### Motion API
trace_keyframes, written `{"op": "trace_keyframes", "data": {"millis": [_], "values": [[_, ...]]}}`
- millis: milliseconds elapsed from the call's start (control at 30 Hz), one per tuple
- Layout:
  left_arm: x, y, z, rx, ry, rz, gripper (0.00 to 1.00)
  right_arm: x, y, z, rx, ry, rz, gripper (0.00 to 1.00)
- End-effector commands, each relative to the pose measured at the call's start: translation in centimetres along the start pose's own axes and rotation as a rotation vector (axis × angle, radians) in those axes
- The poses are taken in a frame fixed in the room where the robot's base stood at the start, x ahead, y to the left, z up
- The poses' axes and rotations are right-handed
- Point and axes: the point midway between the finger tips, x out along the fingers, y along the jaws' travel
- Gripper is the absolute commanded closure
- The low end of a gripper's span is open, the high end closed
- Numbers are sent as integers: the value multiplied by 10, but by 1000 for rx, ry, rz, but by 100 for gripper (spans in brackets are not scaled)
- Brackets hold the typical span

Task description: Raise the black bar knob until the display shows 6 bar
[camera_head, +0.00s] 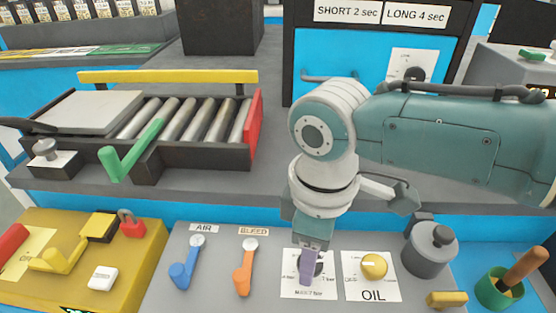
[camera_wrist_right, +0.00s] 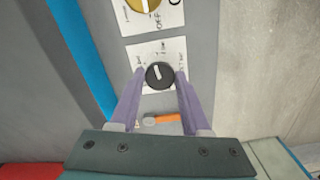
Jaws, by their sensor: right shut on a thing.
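The black bar knob (camera_wrist_right: 159,75) sits on a white label plate on the grey panel. In the wrist view it is round with a white pointer line. In the head view only part of the knob (camera_head: 319,264) shows behind the purple fingers. My right gripper (camera_head: 306,276) reaches down to it from above. In the wrist view its two purple fingers stand on either side of the knob, shut on it. The small print on the plate is too blurred to read. I cannot make out a bar display in either view. My left gripper is not in view.
The yellow OIL knob (camera_head: 374,266) is close to the right. The orange BLEED lever (camera_head: 245,270) and blue AIR lever (camera_head: 184,270) stand to the left. A grey cylinder (camera_head: 430,250) and a green cup (camera_head: 498,290) are further right. A roller tray (camera_head: 205,154) lies behind.

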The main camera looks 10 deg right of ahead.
Motion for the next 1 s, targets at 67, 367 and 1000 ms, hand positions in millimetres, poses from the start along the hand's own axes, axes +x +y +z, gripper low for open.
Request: {"op": "trace_keyframes", "data": {"millis": [67, 367, 1000], "values": [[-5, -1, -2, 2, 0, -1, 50, -2, -1, -1, 40, 1, -4, 100], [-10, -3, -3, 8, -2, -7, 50, -1, -1, -1, 131, 3, -2, 100], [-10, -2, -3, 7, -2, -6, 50, 0, 0, -1, 144, 2, -1, 36]]}}
